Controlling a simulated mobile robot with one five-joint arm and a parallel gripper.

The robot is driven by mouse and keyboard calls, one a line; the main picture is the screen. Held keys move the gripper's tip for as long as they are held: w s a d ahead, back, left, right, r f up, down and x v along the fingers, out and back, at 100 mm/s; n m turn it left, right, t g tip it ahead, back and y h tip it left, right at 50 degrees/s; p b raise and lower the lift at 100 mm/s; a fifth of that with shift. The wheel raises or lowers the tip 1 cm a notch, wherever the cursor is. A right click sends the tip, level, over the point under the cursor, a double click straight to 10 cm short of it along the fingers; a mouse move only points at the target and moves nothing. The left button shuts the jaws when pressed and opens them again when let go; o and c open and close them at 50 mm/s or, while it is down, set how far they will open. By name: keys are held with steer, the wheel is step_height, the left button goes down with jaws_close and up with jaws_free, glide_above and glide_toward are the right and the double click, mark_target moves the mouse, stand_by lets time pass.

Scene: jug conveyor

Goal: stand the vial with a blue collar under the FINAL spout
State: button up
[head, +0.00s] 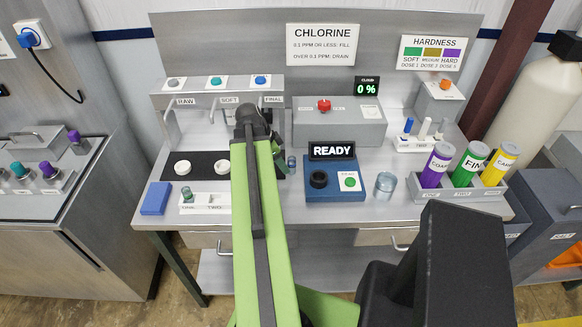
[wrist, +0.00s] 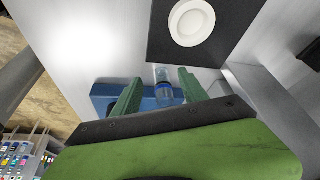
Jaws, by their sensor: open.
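The vial with a blue collar (wrist: 163,92) is clear glass and shows between the two green fingers of my gripper (wrist: 159,78) in the wrist view. The fingers are open, with a visible gap on each side; I cannot tell the depth between them and the vial. In the head view a small bluish vial (head: 291,163) stands just right of my arm, between the black mat and the blue tester. My arm hides most of my gripper there. The FINAL spout (head: 262,101) is at the right of the spout row, partly behind my arm.
The black mat (head: 203,164) carries white round pads (head: 183,168); one pad also shows in the wrist view (wrist: 192,22). A blue tester (head: 335,190) reads READY. A white vial rack (head: 205,204), blue block (head: 155,198) and glass beaker (head: 385,184) stand nearby.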

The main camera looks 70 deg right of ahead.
mark_target(290, 159)
steer(key=s+d, duration=0.2)
steer(key=shift+s+d, duration=0.25)
steer(key=shift+s, duration=0.05)
steer(key=shift+s+d+f+b, duration=0.25)
steer(key=shift+s+f+b, duration=0.05)
steer(key=shift+f+b, duration=0.35)
steer(key=shift+r, duration=0.1)
steer(key=shift+c, duration=0.3)
jaws_close()
